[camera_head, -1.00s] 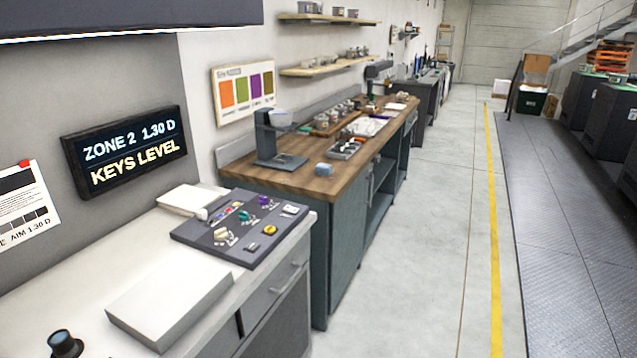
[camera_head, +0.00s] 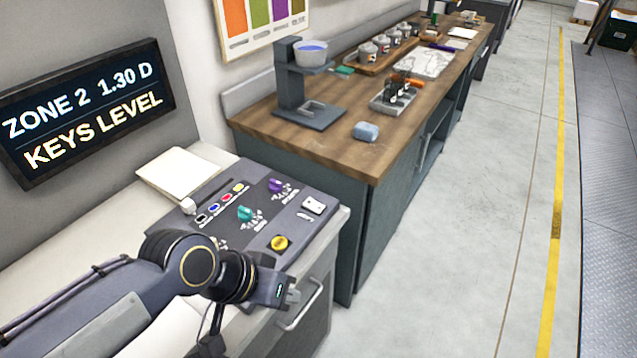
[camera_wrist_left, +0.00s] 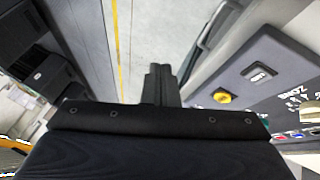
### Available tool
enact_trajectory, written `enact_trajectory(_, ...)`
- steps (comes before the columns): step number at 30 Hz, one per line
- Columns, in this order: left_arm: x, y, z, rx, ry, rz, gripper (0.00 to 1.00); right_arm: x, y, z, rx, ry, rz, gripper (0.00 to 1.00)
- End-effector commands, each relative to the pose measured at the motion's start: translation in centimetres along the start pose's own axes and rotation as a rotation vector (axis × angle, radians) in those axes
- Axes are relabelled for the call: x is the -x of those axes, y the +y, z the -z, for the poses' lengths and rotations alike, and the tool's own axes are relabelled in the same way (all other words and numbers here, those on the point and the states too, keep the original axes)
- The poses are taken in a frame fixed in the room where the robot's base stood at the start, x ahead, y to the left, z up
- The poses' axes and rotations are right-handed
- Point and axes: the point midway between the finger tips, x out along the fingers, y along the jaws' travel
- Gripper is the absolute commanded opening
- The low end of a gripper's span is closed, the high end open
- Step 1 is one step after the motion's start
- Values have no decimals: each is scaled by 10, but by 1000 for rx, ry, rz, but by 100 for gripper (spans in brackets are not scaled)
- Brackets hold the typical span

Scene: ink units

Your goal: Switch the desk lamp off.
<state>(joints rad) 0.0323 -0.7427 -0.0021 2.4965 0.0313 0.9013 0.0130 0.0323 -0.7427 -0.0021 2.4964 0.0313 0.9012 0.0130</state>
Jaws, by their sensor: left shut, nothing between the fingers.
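I cannot make out a desk lamp for certain in either view. A dark control panel (camera_head: 285,232) sits on the near white counter. It carries a small white switch (camera_head: 313,205), a yellow button (camera_head: 280,242), a teal knob (camera_head: 244,213) and a purple knob (camera_head: 275,185). In the left wrist view the switch (camera_wrist_left: 259,73) and yellow button (camera_wrist_left: 223,98) are to the right of my fingers. My left gripper (camera_head: 292,297) is at the panel's near right corner, above the drawer front; its fingers (camera_wrist_left: 158,84) are shut and empty. My right gripper is out of view.
A wooden-topped bench (camera_head: 350,155) stands beyond the counter, with a dark stand, a blue block (camera_head: 366,131) and a tray of tools. A lit sign (camera_head: 85,110) hangs on the left wall. A drawer handle (camera_head: 305,308) juts out below the counter.

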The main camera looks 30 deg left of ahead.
Motion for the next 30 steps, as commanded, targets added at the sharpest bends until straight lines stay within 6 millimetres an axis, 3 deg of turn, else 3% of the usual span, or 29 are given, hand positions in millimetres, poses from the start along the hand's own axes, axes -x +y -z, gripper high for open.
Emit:
enact_trajectory(7,0,-1,2,-2,-1,2,0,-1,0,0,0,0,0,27)
enact_trajectory(11,4,-7,26,-35,-20,35,0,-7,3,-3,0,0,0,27)
enact_trajectory(17,6,-30,122,-153,-91,160,0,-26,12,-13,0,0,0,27)
enact_trajectory(22,-10,-51,206,-231,-150,267,0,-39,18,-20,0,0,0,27)
enact_trajectory(27,-28,-65,257,-263,-187,332,0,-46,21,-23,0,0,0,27)
enact_trajectory(30,-32,-69,270,-269,-195,350,0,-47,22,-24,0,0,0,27)
